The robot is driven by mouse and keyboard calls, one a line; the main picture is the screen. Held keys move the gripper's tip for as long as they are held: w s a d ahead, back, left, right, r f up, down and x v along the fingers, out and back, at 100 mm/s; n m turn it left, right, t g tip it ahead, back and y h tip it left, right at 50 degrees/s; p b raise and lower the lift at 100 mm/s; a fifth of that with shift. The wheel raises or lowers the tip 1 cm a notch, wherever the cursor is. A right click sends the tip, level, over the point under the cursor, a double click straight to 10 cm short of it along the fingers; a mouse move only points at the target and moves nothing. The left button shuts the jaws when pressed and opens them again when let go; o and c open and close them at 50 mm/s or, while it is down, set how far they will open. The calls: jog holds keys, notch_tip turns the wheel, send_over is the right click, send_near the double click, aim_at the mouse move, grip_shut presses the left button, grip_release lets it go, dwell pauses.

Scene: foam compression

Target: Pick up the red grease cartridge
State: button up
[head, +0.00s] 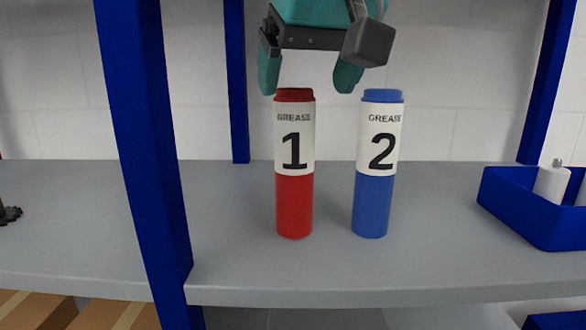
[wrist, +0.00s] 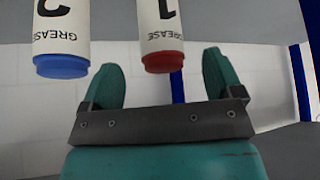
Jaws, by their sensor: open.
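The red grease cartridge (head: 294,205) stands upright on the grey shelf, with a white label reading GREASE 1. My gripper (head: 308,80) is open and empty above it, its fingers pointing down. In the head view the cartridge's red cap shows between the fingertips, nearer the left finger. In the wrist view the picture is upside down; the red cartridge (wrist: 161,35) shows between the two fingers of my gripper (wrist: 165,75). I cannot tell the exact depth between fingers and cartridge. No contact shows.
A blue grease cartridge (head: 373,205) labelled 2 stands close to the right of the red one, and shows in the wrist view (wrist: 61,40). Blue posts (head: 145,150) frame the shelf (head: 240,270). A blue bin (head: 525,215) with a white bottle (head: 552,184) is at the right.

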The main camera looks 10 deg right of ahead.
aim_at(295, 107)
jog(key=shift+w+a, duration=0.1)
jog(key=shift+w, duration=0.4)
jog(key=b+x, duration=0.2)
jog(key=x, duration=0.3)
jog(key=shift+w, duration=0.2)
grip_shut()
